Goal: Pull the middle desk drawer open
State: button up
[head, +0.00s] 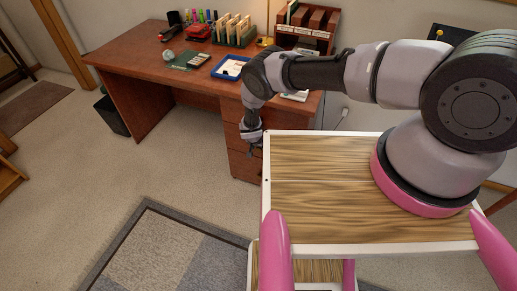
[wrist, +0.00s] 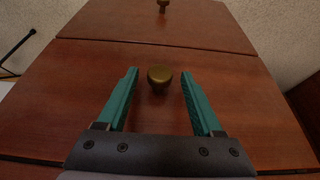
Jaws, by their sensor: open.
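The wooden desk (head: 140,62) has a column of reddish-brown drawers at its right end, partly hidden by my arm and my own tray-like top. My gripper (head: 254,152) is low in front of these drawers. In the wrist view, my gripper (wrist: 159,73) is open, with teal fingers on either side of a round brass knob (wrist: 159,79) on a drawer front (wrist: 70,95). Both fingers look apart from the knob. A second knob (wrist: 163,6) shows on the neighbouring drawer front (wrist: 215,22) at the top. The drawer fronts look shut.
Several pens, holders and a blue-edged tray (head: 230,67) stand on the desk. A dark bin (head: 112,115) is beneath its left side. Carpet (head: 185,165) lies open in front of the desk, with a grey rug (head: 165,245) nearer me.

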jog(key=shift+f, duration=0.1)
grip_shut()
dwell(1.4)
